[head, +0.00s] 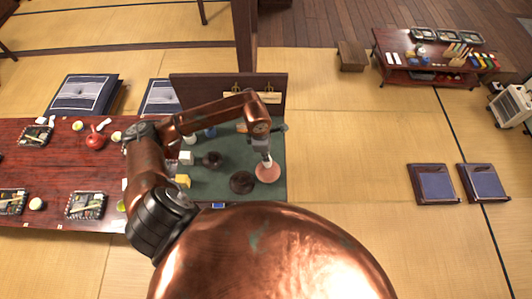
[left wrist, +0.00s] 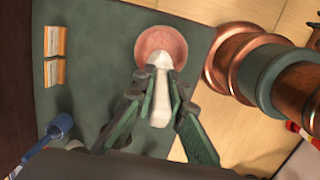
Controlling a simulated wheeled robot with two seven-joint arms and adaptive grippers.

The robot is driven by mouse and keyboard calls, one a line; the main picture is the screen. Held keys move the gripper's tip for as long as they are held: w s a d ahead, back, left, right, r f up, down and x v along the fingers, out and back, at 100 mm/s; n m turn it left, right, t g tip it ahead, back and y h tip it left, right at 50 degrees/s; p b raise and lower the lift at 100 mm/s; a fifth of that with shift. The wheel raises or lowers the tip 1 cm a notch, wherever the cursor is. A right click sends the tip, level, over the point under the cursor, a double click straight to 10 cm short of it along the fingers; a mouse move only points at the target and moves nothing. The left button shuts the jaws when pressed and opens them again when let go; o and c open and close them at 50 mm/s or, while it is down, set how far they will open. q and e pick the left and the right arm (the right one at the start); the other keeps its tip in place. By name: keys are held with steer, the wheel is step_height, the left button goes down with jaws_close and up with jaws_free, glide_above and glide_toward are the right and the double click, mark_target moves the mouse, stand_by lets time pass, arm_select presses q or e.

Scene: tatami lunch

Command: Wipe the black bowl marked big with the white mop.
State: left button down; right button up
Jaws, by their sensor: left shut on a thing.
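My left gripper (head: 263,150) is over the right part of the dark green mat (head: 213,190). It is shut on the white mop (left wrist: 160,108), between its green-padded fingers (left wrist: 160,82). The mop's pale end reaches over a pink round dish (head: 267,172), which also shows in the left wrist view (left wrist: 171,39); whether they touch is unclear. A black bowl (head: 242,183) sits just left of the pink dish. Another dark bowl-like thing (head: 212,159) is farther left and back. I cannot read a mark on either. My right gripper is not in view.
A yellow block (head: 182,181) and a white block (head: 186,158) are at the mat's left. A dark wooden panel (head: 190,88) stands behind the mat. A lacquered table (head: 60,165) with lunch boxes is on the left. Open tatami (head: 345,165) lies to the right.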

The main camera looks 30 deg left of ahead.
mark_target(266, 166)
arm_select(q)
steer(key=shift+f+b, duration=0.35)
steer(key=shift+f, duration=0.6)
step_height(266, 166, down, 2)
steer(key=shift+f+b, duration=0.15)
steer(key=shift+b, duration=0.5)
step_height(266, 166, down, 5)
steer(key=b, duration=0.4)
steer(key=shift+f+b, duration=0.2)
steer(key=shift+b, duration=0.1)
steer(key=shift+f, duration=0.2)
steer(key=shift+f+b, duration=0.45)
steer(key=shift+b, duration=0.1)
